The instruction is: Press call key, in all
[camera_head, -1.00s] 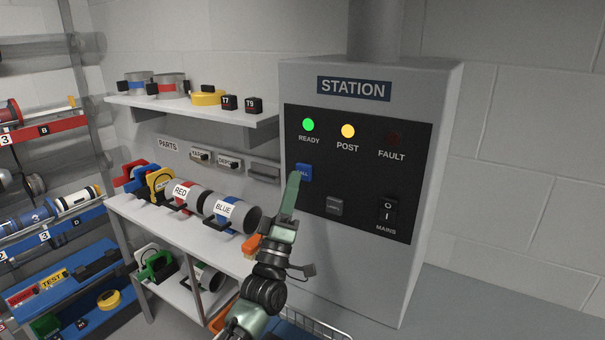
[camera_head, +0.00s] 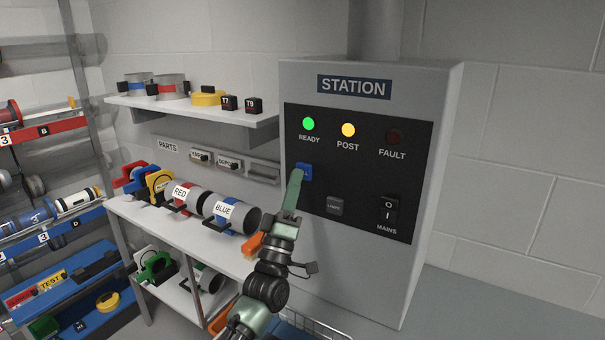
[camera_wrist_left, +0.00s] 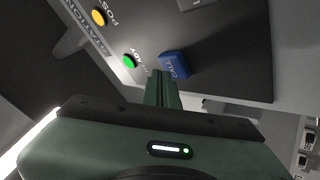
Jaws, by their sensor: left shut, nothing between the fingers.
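The blue call key (camera_head: 305,172) is on the black panel of the grey station cabinet, below the green READY lamp (camera_head: 308,124). My left gripper (camera_head: 297,175) is shut and empty, its fingertips at the key's left side and covering part of it. The READY and yellow POST (camera_head: 348,130) lamps are lit. The FAULT lamp (camera_head: 393,137) is dark. My right gripper is not in view.
A grey key (camera_head: 335,205) and the MAINS switch (camera_head: 388,211) sit lower on the panel. Left of the cabinet, a shelf (camera_head: 190,113) and a bench with tubes labelled RED (camera_head: 182,193) and BLUE (camera_head: 225,209) stand close to my arm. The wall on the right is bare.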

